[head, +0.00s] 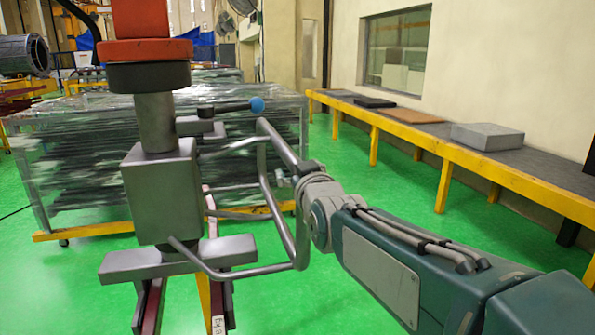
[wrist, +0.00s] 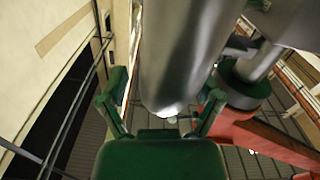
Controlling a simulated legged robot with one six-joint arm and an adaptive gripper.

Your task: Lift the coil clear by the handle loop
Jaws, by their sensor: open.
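The handle loop (head: 250,271), a bent grey tube frame, sticks out to the right of a hanging lifting unit with a grey block body (head: 160,200). My gripper, at the end of the teal arm, is at the loop's right side in the head view; its fingers are mostly hidden there. In the wrist view my green gripper (wrist: 166,90) is open, with one finger on each side of a thick grey tube (wrist: 180,50). Whether the fingers touch it I cannot tell. Dark red strips (head: 150,305) hang below the block; I cannot tell whether they are the coil.
A lever with a blue ball (head: 257,104) sits above the loop. A wrapped stack on a yellow-based rack (head: 85,230) stands behind. A long yellow-edged bench (head: 480,165) with a grey box (head: 487,137) runs along the right wall. Green floor between is clear.

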